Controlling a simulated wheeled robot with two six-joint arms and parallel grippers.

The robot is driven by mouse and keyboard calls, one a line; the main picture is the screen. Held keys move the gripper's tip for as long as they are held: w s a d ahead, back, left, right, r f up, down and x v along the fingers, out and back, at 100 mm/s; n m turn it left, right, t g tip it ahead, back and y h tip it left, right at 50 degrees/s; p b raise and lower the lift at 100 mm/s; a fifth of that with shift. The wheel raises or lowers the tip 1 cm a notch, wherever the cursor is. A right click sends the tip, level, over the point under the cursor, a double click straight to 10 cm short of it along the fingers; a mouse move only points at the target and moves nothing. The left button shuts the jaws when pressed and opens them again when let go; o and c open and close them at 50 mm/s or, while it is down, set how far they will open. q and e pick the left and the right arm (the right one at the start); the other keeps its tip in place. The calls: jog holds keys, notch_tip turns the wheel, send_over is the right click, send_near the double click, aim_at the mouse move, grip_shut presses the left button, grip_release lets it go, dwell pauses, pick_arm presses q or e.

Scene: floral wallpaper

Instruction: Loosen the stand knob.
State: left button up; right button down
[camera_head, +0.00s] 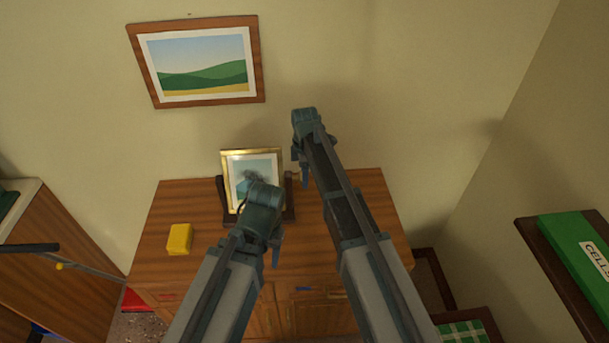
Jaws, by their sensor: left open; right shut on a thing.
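A gold-framed picture (236,156) stands upright in a dark wooden stand (289,200) on the wooden cabinet. My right gripper (302,178) reaches down at the stand's right side. It is shut on a small brass-coloured knob (296,177) there, mostly hidden by the fingers. My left gripper (262,247) is open and empty in front of the stand, and its arm covers the lower part of the picture.
A yellow block (180,239) lies on the cabinet top (185,205) left of the stand. A landscape painting (200,65) hangs on the wall above. A shelf with a green box (575,250) is at the right. The cabinet's left part is mostly clear.

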jog(key=shift+s+f+t, duration=0.15)
jog(key=shift+s+t, duration=0.3)
jog(key=shift+t, duration=0.25)
jog(key=shift+s+f+t+b, duration=0.1)
jog(key=shift+t+b, duration=0.8)
jog(key=shift+t, duration=0.2)
jog(key=shift+t+b, duration=0.75)
jog(key=shift+t, duration=0.15)
jog(key=shift+c, duration=1.1)
grip_release()
jog(key=shift+w, duration=0.2)
jog(key=shift+r, duration=0.2)
